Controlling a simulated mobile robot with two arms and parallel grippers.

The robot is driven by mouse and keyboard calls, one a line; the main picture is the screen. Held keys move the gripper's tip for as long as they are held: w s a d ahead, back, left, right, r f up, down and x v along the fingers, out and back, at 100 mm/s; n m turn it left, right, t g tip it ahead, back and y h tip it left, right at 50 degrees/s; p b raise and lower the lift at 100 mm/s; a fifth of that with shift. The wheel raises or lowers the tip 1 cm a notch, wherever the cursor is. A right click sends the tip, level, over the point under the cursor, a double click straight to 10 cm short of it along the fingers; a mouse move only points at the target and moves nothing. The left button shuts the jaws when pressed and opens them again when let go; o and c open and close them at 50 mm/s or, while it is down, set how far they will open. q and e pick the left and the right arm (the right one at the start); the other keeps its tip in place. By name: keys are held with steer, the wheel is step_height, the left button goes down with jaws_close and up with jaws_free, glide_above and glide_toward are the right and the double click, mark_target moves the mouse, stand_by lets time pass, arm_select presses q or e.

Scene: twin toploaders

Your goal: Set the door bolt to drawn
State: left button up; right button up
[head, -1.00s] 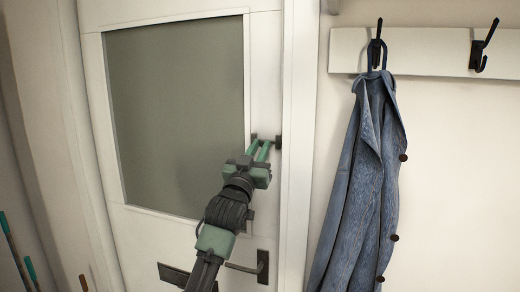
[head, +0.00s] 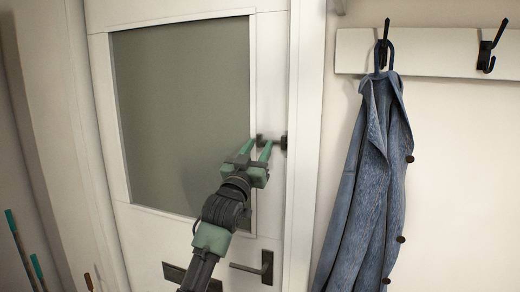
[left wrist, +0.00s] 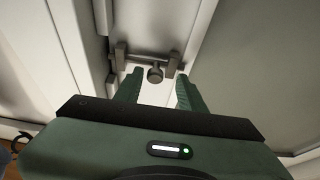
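The door bolt (head: 270,139) is a small dark metal fitting on the door's edge strip beside the glass panel. In the left wrist view the bolt (left wrist: 140,54) is a bar running between two brackets, with a round knob (left wrist: 155,74) at its middle. I cannot tell surely how far the bar reaches into the frame-side bracket. My left gripper (head: 257,149) is at the bolt, its green fingers apart. In the left wrist view the open gripper (left wrist: 158,88) has the knob just beyond and between its fingertips, not gripped. My right gripper is not in view.
The white door (head: 140,235) looks closed, with a glass panel (head: 180,110) and a lever handle (head: 255,268) below the bolt. A blue denim coat (head: 370,185) hangs from a hook rail (head: 430,65) at right. Long-handled tools (head: 22,255) stand at far left.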

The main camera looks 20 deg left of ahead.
arm_select(q)
steer(key=shift+s+d+f, duration=0.1)
steer(key=shift+s+f, duration=0.1)
steer(key=shift+s, duration=0.05)
steer(key=b+v, duration=0.3)
steer(key=v, duration=0.4)
steer(key=shift+b, duration=0.35)
steer(key=shift+s, duration=0.1)
